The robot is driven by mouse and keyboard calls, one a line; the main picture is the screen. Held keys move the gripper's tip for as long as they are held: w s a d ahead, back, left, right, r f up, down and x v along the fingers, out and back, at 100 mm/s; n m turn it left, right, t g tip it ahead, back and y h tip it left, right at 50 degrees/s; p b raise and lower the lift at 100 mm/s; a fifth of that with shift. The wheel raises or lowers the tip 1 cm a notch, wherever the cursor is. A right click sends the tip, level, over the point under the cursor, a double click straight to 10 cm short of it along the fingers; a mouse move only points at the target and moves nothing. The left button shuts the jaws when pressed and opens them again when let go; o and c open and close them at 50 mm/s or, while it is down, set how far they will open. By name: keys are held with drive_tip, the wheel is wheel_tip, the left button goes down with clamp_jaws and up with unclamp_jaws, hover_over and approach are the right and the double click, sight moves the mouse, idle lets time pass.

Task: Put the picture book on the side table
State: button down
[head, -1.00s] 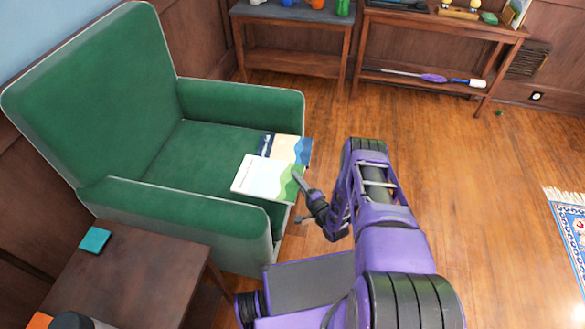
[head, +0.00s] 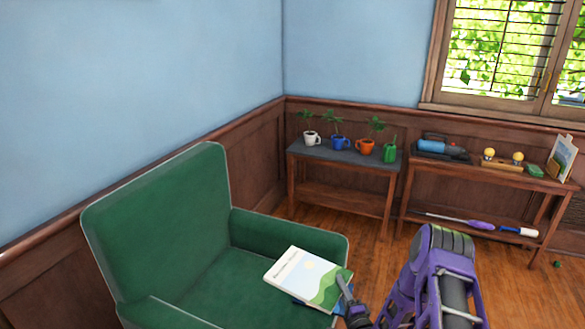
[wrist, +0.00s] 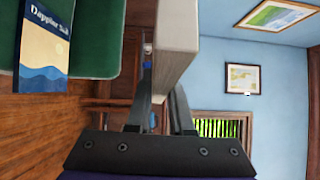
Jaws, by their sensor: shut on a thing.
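A second, blue book (wrist: 45,45) with a sailing title and waves lies on the armchair seat. It is mostly hidden in the head view. The side table is not in view now.
The green armchair (head: 165,235) stands against the panelled wall. At the back, a console table (head: 340,155) bears several potted mugs, and a wooden shelf (head: 485,172) bears a blue tool and other items. Some open floor shows between armchair and shelves.

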drive_tip(key=r, duration=0.2)
drive_tip(key=s+r+m+h, duration=0.1)
drive_tip(key=r, duration=0.2)
drive_tip(key=r+h+b, duration=0.1)
drive_tip(key=r, duration=0.2)
drive_tip(key=shift+s+a+m, duration=0.15)
drive_tip(key=shift+s+m, duration=0.15)
drive_tip(key=shift+s, duration=0.05)
drive_tip(key=s+r+h+b, duration=0.1)
drive_tip(key=s+r+h, duration=0.1)
drive_tip(key=s+r, duration=0.2)
wheel_tip(320, 180, up, 2)
drive_tip(key=shift+s+r+m, duration=0.1)
drive_tip(key=shift+s+m, duration=0.05)
drive_tip(key=shift+m, duration=0.25)
drive_tip(key=shift+s, duration=0.15)
